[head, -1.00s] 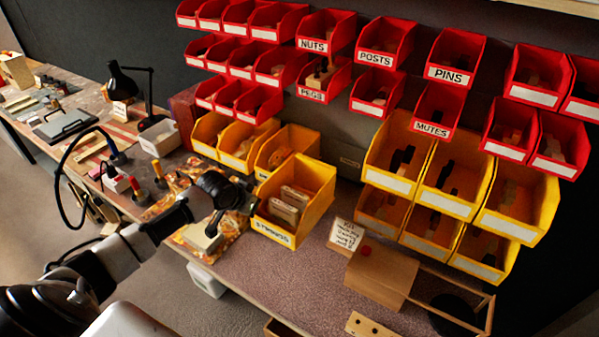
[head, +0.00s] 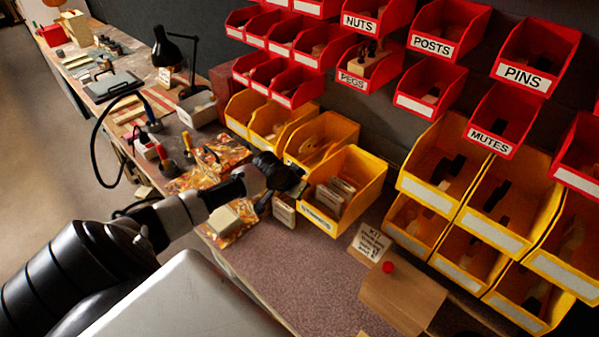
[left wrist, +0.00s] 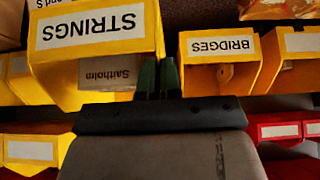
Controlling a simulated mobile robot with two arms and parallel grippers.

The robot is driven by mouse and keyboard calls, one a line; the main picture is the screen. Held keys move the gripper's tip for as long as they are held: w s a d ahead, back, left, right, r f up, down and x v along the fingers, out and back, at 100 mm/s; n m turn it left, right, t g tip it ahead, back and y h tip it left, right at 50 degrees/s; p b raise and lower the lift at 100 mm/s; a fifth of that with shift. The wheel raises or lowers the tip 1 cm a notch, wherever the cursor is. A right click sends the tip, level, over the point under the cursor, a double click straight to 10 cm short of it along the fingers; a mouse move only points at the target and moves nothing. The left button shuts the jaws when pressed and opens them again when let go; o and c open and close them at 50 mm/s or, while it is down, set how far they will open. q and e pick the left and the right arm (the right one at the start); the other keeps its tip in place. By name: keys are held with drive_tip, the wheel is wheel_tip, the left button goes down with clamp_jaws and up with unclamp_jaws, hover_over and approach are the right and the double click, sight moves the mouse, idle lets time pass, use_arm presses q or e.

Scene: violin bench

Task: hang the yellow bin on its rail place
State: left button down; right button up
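The yellow bin labelled STRINGS (head: 320,217) stands on the bench with pale packets in it. In the left wrist view the same bin (left wrist: 95,58) shows upside down at upper left, with one packet inside. My left gripper (head: 284,184) is at the bin's left side in the head view. In the left wrist view its dark fingers (left wrist: 159,75) are close together at the bin's side wall, beside the yellow BRIDGES bin (left wrist: 222,76). I cannot tell whether they pinch that wall. The bin's rail place cannot be made out. My right gripper is not in view.
Red bins (head: 440,42) hang in rows above. Yellow bins (head: 490,228) hang at right, and others (head: 325,135) sit left of STRINGS. A kit card (head: 370,241) and wooden box (head: 402,300) stand at front right. The bench front is bare.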

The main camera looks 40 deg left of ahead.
sight(319, 173)
use_arm(q)
drive_tip(key=shift+w+r, duration=0.1)
drive_tip(key=shift+w+d+b, duration=0.1)
drive_tip(key=shift+w+b, duration=0.3)
drive_tip(key=shift+w, duration=0.3)
drive_tip(key=shift+w+d+b, duration=0.1)
drive_tip(key=shift+w+b, duration=0.6)
drive_tip(key=shift+w, duration=0.65)
drive_tip(key=shift+w+d+b, duration=0.15)
drive_tip(key=shift+w+b, duration=0.8)
drive_tip(key=shift+w, duration=0.7)
drive_tip(key=shift+w+d, duration=0.55)
drive_tip(key=shift+d, duration=0.4)
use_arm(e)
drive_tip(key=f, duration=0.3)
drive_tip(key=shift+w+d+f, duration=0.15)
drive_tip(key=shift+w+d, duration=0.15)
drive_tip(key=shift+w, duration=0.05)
use_arm(q)
drive_tip(key=shift+d, duration=0.2)
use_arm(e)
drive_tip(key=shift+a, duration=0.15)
